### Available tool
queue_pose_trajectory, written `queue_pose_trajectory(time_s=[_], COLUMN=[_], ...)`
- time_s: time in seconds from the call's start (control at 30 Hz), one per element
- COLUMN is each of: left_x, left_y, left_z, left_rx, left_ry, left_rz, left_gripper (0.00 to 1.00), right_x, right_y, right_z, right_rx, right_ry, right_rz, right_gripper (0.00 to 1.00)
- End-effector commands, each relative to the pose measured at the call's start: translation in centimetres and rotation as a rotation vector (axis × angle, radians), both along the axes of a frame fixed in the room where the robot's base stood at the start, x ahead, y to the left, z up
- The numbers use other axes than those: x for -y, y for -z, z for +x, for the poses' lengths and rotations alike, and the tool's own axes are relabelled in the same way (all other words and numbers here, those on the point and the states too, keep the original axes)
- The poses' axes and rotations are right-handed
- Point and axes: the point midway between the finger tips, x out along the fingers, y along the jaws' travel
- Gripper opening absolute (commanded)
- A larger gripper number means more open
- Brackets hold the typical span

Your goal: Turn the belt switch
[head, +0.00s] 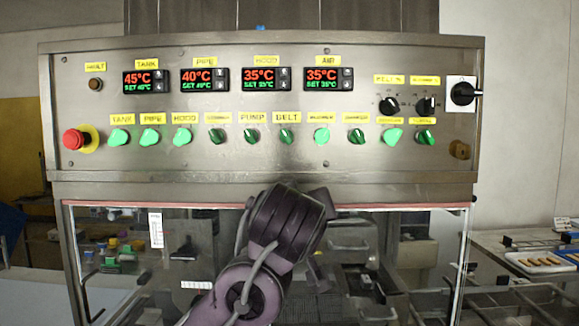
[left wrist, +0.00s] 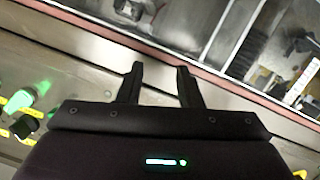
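The belt switch (head: 283,137) is a small knob under the yellow BELT label, in the lower row of the steel control panel (head: 290,168). It looks dark green, dimmer than the bright tank, pipe and hood switches. My left arm rises from the bottom of the head view, and its wrist is just below the panel, below the belt switch. In the left wrist view my left gripper (left wrist: 158,70) has its two fingers apart with nothing between them, over the panel's lower edge. In the head view the fingers cannot be made out. My right gripper is not in view.
The pump switch (head: 251,137) is close on the left, and a lit green switch (head: 321,136) is on the right. A red emergency button (head: 73,139) is at the far left. Below the panel is a clear window with a red edge.

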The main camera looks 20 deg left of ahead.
Motion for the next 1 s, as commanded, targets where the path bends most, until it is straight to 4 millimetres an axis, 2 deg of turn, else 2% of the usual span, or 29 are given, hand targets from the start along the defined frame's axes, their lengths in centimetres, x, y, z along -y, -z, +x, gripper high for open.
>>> queue_pose_trajectory(time_s=[0.03, 0.1, 0.2, 0.3, 0.47, 0.8, 1.0], left_x=[-0.2, -0.3, -0.6, -0.7, -1.0, -2.4, -2.8], left_y=[-3.3, -6.5, -9.8, -11.6, -12.6, -12.7, -12.4], left_z=[-1.2, -2.6, -4.4, -5.5, -5.3, -0.3, 1.3], left_rx=[0.065, 0.131, 0.202, 0.243, 0.259, 0.254, 0.257], left_ry=[-0.024, -0.051, -0.078, -0.094, -0.101, -0.100, -0.099], left_rz=[-0.021, -0.055, -0.095, -0.119, -0.134, -0.132, -0.132], left_gripper=[0.33, 0.33, 0.33, 0.33, 0.33, 0.33, 0.33], right_x=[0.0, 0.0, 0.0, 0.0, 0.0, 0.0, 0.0], right_y=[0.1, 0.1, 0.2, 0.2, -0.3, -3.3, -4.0], right_z=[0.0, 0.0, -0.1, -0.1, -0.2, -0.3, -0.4], right_rx=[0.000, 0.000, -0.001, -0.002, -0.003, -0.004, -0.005], right_ry=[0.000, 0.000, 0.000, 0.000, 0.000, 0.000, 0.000], right_rz=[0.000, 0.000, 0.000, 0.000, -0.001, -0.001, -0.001], right_gripper=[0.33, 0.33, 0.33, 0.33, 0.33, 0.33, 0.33])
